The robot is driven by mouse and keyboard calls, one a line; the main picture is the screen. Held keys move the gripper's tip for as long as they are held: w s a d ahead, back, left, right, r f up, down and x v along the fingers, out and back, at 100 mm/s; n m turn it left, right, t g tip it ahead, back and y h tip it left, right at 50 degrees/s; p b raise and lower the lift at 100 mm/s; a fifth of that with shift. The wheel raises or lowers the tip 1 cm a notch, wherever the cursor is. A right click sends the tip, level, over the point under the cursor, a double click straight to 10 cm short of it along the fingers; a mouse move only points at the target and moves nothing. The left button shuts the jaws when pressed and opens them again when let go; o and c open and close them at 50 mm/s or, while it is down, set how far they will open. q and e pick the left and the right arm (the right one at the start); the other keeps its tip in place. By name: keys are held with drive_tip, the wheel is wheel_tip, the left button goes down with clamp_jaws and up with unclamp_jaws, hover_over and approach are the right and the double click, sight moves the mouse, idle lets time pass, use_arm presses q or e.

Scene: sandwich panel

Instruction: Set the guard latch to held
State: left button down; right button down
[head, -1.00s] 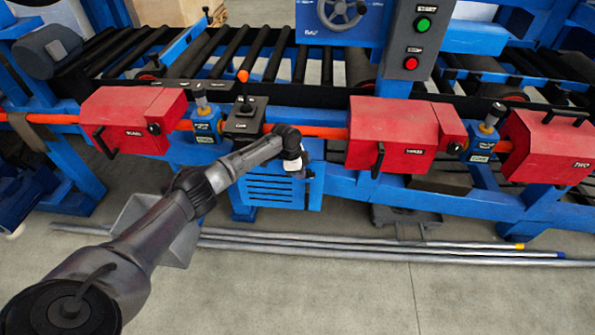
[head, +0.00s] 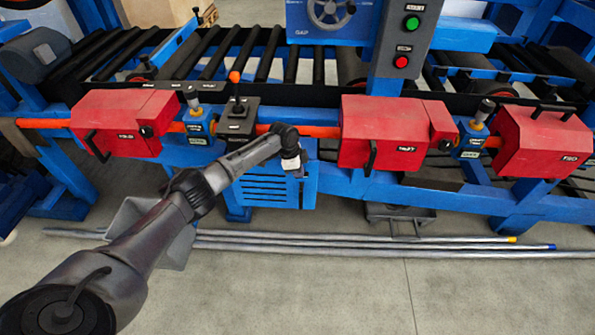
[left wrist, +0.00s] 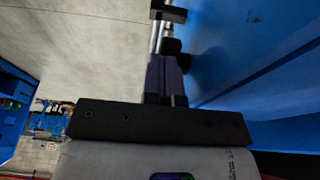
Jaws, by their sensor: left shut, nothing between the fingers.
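No part can be told for certain as the guard latch, because the small labels are too blurred to read. A blue block with a grey-topped lever (head: 196,122) sits on the orange bar beside the left red box (head: 125,120). A similar blue block with a tilted lever (head: 474,135) sits between the middle red box (head: 385,132) and the right red box (head: 545,142). My left gripper (head: 298,171) is in front of the blue vented panel (head: 255,192), apart from both levers. In the left wrist view its dark fingers (left wrist: 166,80) are together and empty. My right gripper is not in view.
An orange-knobbed joystick (head: 238,106) stands behind my left forearm. A grey post with a green button (head: 411,23) and a red button (head: 401,62) rises behind the middle box. Long metal rods (head: 350,245) lie on the floor. Open floor is in front.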

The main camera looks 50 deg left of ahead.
use_arm(q)
drive_tip(key=p+v, duration=0.3)
drive_tip(key=v, duration=0.4)
drive_tip(key=shift+r, duration=0.2)
drive_tip(key=shift+s, duration=0.15)
